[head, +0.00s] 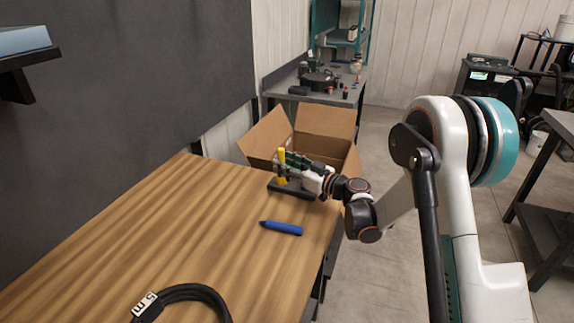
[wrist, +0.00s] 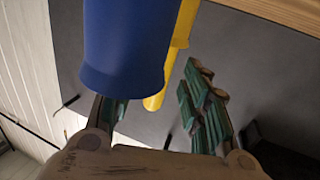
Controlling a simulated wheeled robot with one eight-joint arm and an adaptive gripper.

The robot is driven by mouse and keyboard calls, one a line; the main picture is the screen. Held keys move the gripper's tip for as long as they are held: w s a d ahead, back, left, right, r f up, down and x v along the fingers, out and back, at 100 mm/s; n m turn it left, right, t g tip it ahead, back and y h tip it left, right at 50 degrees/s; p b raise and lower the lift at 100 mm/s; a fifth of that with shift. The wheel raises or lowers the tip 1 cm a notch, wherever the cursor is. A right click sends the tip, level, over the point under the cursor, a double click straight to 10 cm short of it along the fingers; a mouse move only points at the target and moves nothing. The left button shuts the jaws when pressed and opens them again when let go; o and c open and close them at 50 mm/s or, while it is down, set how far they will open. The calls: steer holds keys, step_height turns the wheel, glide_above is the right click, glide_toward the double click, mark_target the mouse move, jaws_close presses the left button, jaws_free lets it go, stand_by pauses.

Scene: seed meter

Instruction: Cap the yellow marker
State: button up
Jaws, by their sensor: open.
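The yellow marker (head: 282,156) stands upright at my gripper (head: 287,167), above a dark stand (head: 293,190) on the wooden table. In the wrist view the yellow marker (wrist: 184,28) passes between my open fingers (wrist: 158,88), and whether it touches them is unclear. A large blue cylinder (wrist: 125,45) is very close to the wrist camera and covers part of the left finger and the marker. I cannot tell what it is or what holds it. No separate yellow cap is recognisable.
A black cable coil (head: 190,292) with a white tag lies at the table's near edge. An open cardboard box (head: 325,122) stands beyond the table. A dark wall panel (head: 130,95) borders the left side. The table's middle (head: 180,235) is clear.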

steer(key=v, duration=1.2)
steer(key=s+r+m+g+h, duration=0.3)
steer(key=s+r+m+h, duration=0.3)
steer(key=s, duration=0.8)
steer(key=s+d+m+h, duration=0.2)
steer(key=s+d+h, duration=0.2)
steer(key=s, duration=0.6)
steer(key=s+d+m+h, duration=0.2)
steer(key=s+d+h, duration=0.2)
steer(key=s+d, duration=0.4)
steer(key=s, duration=0.3)
steer(key=shift+r+g, duration=0.25)
steer(key=shift+g, duration=0.15)
